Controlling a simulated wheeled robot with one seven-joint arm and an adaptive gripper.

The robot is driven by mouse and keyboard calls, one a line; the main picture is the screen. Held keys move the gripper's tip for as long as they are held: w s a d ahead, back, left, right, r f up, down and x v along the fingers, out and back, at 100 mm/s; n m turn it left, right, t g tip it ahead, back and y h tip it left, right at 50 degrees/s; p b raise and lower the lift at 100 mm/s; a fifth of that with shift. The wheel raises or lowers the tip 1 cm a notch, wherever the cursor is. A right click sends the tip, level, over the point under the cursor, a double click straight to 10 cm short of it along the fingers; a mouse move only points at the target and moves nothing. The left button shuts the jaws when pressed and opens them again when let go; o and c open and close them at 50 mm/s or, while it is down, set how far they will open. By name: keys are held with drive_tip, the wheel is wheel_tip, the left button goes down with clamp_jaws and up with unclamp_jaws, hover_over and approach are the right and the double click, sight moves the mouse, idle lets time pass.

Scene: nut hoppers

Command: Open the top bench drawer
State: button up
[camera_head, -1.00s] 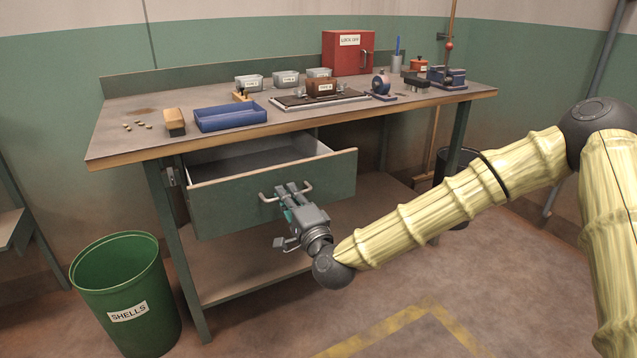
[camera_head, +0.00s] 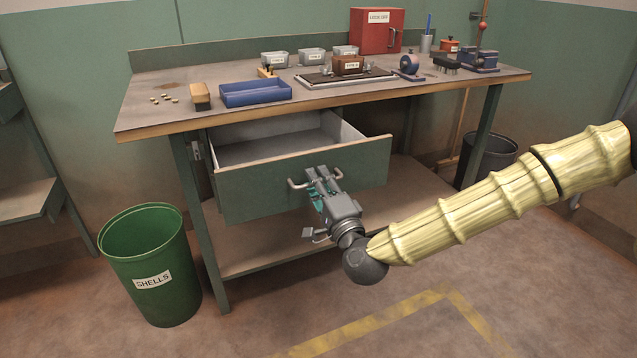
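The top bench drawer (camera_head: 262,193) has a green front and stands well out from the bench, with its pale inside showing and empty as far as I see. Its metal bar handle (camera_head: 295,185) is on the front. My gripper (camera_head: 319,178) is at the middle of this handle, its fingers closed around the bar and partly hiding it. The workbench (camera_head: 140,118) has a wooden top above the drawer and a low shelf under it.
A green shells bin (camera_head: 150,240) stands left of the bench, and a dark bin (camera_head: 490,155) stands behind its right leg. A blue tray (camera_head: 255,95), a red box (camera_head: 377,30) and small parts sit on the bench top. The floor in front is open, with yellow marking.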

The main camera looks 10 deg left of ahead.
drive_tip(key=v, duration=1.2)
idle(0.5)
